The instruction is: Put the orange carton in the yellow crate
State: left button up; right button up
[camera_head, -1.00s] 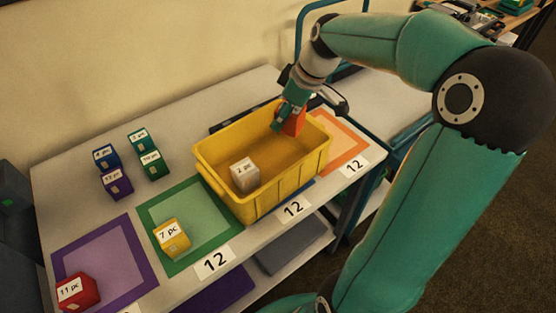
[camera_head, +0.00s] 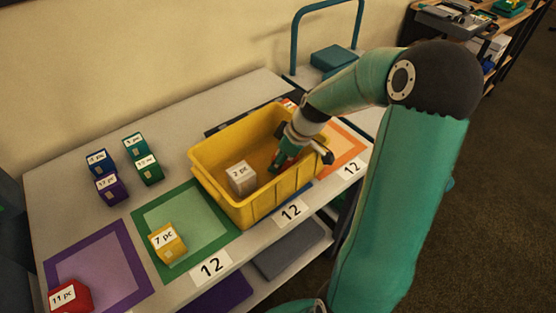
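The yellow crate (camera_head: 262,207) stands on the table, with a whitish carton (camera_head: 241,180) labelled "2 pc" inside it. My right gripper (camera_head: 279,163) reaches down into the right part of the crate. My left gripper is not in view.
Blue, purple and green cartons (camera_head: 149,171) stand at the back left. A yellow carton (camera_head: 167,242) is on the green square, a red carton (camera_head: 70,297) at the purple square's corner. A small labelled reddish object (camera_head: 288,103) shows behind the crate. The orange square (camera_head: 347,144) looks clear where visible.

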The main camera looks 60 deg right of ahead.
jog(key=shift+f, duration=0.1)
jog(key=o, duration=1.2)
jog(key=shift+o, duration=0.2)
jog(key=shift+r, duration=0.25)
jog(key=v, duration=1.2)
jog(key=shift+d+f, duration=0.1)
